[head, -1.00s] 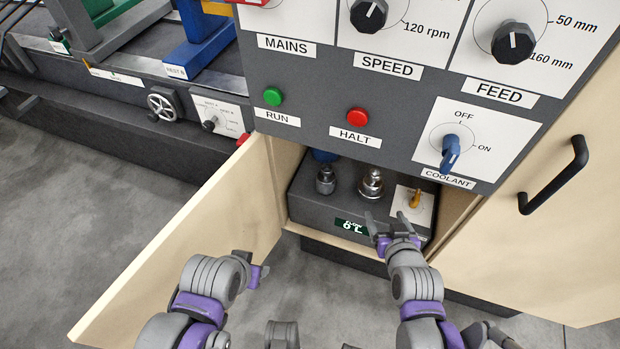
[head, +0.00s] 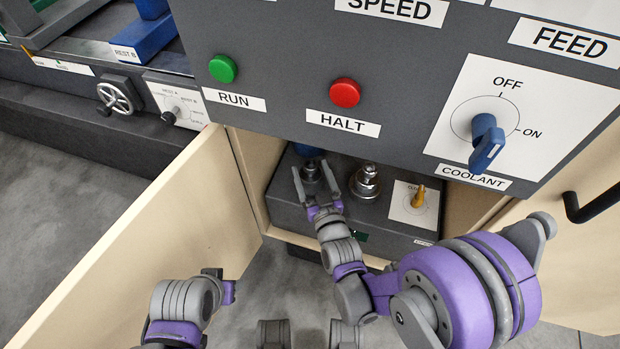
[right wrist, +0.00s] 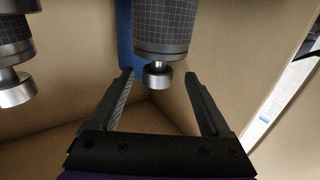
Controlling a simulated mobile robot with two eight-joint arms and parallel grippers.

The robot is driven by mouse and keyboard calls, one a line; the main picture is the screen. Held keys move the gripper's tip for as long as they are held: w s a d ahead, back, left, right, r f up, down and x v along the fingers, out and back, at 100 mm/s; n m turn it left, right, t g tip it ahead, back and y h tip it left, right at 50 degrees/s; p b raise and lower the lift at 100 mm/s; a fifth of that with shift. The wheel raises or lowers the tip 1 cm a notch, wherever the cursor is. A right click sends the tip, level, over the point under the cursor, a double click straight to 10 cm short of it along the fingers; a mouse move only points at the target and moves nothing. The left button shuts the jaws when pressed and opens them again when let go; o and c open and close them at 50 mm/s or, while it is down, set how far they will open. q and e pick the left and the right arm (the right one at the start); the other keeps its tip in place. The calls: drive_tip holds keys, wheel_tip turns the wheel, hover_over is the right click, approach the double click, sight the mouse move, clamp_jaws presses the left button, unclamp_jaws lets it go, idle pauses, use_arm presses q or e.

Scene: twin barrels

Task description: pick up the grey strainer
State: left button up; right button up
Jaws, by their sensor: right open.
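The grey strainer (head: 311,168) stands on the dark grey tank (head: 288,214) inside the open cabinet, at the tank's back left. In the right wrist view the strainer (right wrist: 163,28) is a grey mesh cylinder with a shiny metal knob. My right gripper (head: 311,178) is open, with a finger on either side of the strainer in the head view. In the right wrist view the knob lies between the fingertips (right wrist: 160,80), with gaps on both sides. My left gripper (head: 230,288) is low at the left, its jaws unclear.
A similar shiny fitting (head: 365,182) stands just right of the strainer. A yellow lever (head: 418,196) is farther right on the tank. The open cabinet door (head: 150,235) is at the left, and the control panel (head: 290,95) overhangs the opening.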

drive_tip(key=x, duration=0.5)
drive_tip(key=shift+w+d+r+b, duration=0.15)
drive_tip(key=shift+r+b, duration=0.1)
drive_tip(key=shift+b, duration=0.15)
clamp_jaws()
idle(1.0)
